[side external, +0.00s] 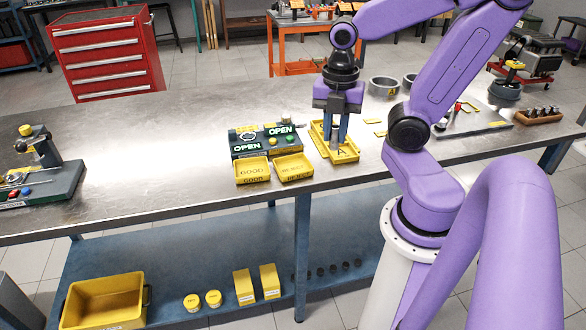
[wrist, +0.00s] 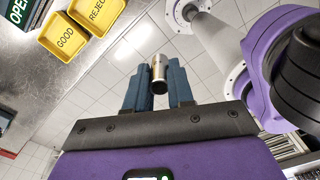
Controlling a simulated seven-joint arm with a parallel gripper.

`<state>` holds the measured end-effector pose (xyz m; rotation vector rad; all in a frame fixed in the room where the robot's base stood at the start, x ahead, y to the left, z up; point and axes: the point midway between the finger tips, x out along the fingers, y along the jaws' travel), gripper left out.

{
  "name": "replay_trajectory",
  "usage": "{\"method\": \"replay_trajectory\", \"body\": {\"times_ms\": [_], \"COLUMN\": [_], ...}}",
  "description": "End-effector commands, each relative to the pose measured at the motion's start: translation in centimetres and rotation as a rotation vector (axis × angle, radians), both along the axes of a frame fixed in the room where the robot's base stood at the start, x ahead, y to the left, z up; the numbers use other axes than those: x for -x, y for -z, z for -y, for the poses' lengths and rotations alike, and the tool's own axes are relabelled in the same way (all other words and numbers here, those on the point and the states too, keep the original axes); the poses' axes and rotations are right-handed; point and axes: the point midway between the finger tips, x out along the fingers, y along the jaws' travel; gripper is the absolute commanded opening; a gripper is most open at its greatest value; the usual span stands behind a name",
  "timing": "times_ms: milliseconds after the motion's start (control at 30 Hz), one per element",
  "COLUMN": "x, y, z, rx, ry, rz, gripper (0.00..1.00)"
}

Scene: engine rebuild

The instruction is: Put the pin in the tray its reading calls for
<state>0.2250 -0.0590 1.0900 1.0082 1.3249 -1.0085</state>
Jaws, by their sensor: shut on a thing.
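My gripper (side external: 338,141) points down over a larger yellow tray (side external: 317,134), to the right of the sorting trays. In the wrist view my gripper (wrist: 157,78) has its blue fingers shut on a short metal pin (wrist: 158,66), which shows clear between them. In the side view the fingers mostly hide the pin. The GOOD tray (side external: 253,181) and the REJECT tray (side external: 295,178) stand side by side at the front of the bench. Their bottoms look empty. The dark green gauge box (side external: 266,140) behind them shows OPEN on two displays.
The steel bench (side external: 170,150) is clear to the left, up to a green fixture (side external: 45,185). A wooden block with several metal parts (side external: 538,115) stands far right.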

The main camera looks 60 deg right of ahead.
Motion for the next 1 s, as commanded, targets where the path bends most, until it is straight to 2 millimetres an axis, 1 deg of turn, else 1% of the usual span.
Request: {"method": "replay_trajectory", "body": {"times_ms": [33,133,267,433,933,1000], "x": [0.5,0.9,0.4,-1.1,-7.5,-8.1], "y": [0.1,0.3,0.7,1.4,4.3,5.0], "z": [0.0,0.1,0.2,0.7,2.5,2.7], "rx": [0.0,0.0,0.001,0.001,0.0,0.0], "ry": [-0.014,-0.028,-0.029,-0.027,-0.028,-0.028], "rz": [0.001,0.001,-0.002,-0.003,-0.003,-0.005], "gripper": [0.0,0.0,0.0,0.0,0.0,0.0]}}
